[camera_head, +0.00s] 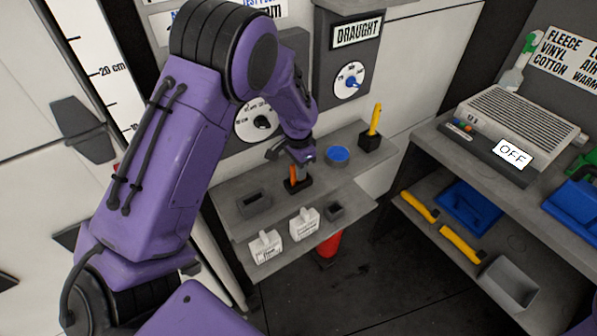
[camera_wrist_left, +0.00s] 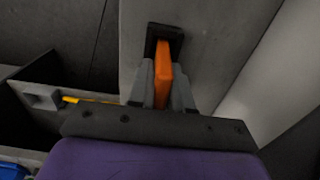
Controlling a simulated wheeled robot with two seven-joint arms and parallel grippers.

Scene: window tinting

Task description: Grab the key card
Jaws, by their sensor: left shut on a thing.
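The orange key card (camera_head: 293,173) stands upright in a black holder (camera_head: 299,186) on the grey shelf in the head view. My left gripper (camera_head: 297,161) reaches down onto it from above. In the left wrist view the orange card (camera_wrist_left: 163,86) is between the two grey fingers of the left gripper (camera_wrist_left: 162,88), which is shut on it. The card's far end still meets the dark holder (camera_wrist_left: 164,38) there. Part of the card is hidden by the fingers and the holder. My right gripper is not in view.
A blue round dish (camera_head: 338,154) and a black block with a yellow-handled tool (camera_head: 375,120) stand right of the holder. A grey open box (camera_head: 253,201) is to its left. White labelled containers (camera_head: 304,224) sit lower. A grey device marked OFF (camera_head: 512,153) stands on the right bench.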

